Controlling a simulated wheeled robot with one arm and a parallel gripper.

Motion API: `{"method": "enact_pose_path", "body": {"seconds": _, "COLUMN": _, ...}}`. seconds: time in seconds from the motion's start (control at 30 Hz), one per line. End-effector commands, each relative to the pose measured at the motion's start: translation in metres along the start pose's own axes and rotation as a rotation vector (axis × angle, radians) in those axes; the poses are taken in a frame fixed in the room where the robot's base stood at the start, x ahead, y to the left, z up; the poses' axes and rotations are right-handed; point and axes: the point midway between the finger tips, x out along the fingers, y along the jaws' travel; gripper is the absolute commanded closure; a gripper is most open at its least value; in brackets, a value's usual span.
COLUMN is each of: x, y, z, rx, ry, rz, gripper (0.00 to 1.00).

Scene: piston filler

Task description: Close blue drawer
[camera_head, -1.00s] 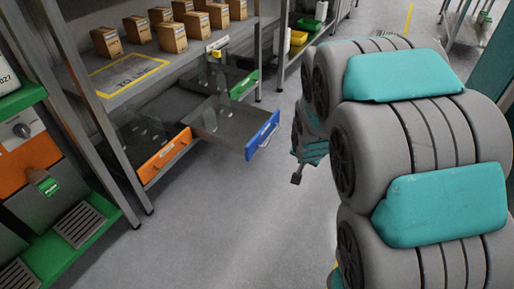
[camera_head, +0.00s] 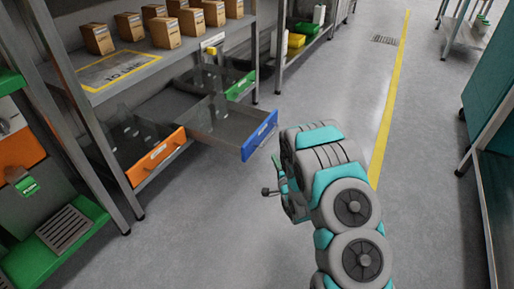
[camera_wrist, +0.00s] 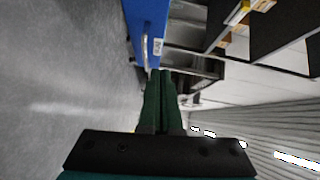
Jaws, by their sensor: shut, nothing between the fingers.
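The blue drawer (camera_head: 259,136) is pulled out from under the shelf, with its blue front and handle facing right in the head view. In the wrist view its blue front (camera_wrist: 147,28) shows at the top, with a metal handle and a small white label. My gripper (camera_head: 272,180) is in front of the blue front, a little below and right of it in the head view, seemingly apart from it. In the wrist view the fingers of my gripper (camera_wrist: 160,76) are together, empty, with tips near the lower end of the drawer front.
An orange-fronted drawer (camera_head: 157,157) lies left of the blue one, and a green-fronted drawer (camera_head: 241,86) behind it. Cardboard boxes (camera_head: 165,32) stand on the shelf above. The floor (camera_head: 330,100) to the right is open, with a yellow line.

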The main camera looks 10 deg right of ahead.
Motion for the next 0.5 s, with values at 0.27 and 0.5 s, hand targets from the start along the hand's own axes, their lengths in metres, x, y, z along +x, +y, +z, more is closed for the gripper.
{"method": "enact_pose_path", "body": {"seconds": 0.27, "x": 0.001, "y": 0.009, "z": 0.009, "rx": 0.082, "ry": -0.018, "rz": -0.073, "gripper": 1.0}}
{"method": "enact_pose_path", "body": {"seconds": 0.5, "x": 0.033, "y": 0.006, "z": 0.009, "rx": 0.08, "ry": -0.019, "rz": -0.076, "gripper": 1.0}}
